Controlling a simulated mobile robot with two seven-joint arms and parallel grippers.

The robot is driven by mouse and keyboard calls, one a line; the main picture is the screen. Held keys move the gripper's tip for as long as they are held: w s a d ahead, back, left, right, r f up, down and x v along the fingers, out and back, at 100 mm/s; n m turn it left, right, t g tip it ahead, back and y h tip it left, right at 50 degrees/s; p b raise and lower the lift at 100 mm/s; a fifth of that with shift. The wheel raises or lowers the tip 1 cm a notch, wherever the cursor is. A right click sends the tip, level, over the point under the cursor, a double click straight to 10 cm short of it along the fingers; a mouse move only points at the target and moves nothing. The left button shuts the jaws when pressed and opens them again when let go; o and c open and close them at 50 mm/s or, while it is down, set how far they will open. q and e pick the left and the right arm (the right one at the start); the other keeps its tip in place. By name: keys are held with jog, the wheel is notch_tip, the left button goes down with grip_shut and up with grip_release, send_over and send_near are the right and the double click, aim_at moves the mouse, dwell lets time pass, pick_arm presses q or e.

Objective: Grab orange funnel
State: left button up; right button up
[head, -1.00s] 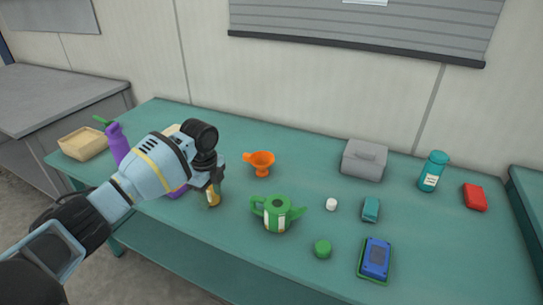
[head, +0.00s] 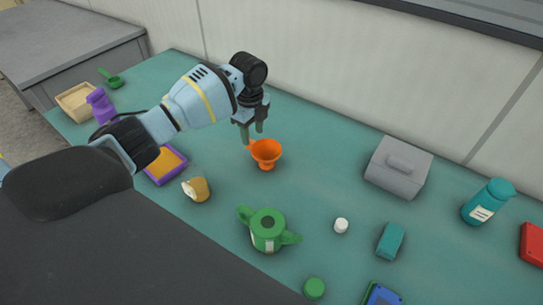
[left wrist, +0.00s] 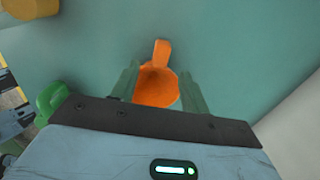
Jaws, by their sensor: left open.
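The orange funnel (head: 266,153) stands upright on the teal table, wide mouth up, with a small tab on its rim. My left gripper (head: 252,133) is open just behind and above the funnel, fingers pointing down, close to the tab side. My right gripper is not in view.
A green watering can (head: 268,231) and a tan-and-white cup-like item (head: 197,189) stand in front of the funnel. A purple-rimmed orange tray (head: 166,165) lies left. A grey box (head: 399,167) is to the right. The table between funnel and box is clear.

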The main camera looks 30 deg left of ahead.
aim_at(254, 150)
pick_arm(q)
jog(key=shift+s+f, duration=0.15)
jog(key=shift+f, duration=0.45)
jog(key=shift+f+b, duration=0.3)
jog(key=shift+f, duration=3.05)
grip_shut()
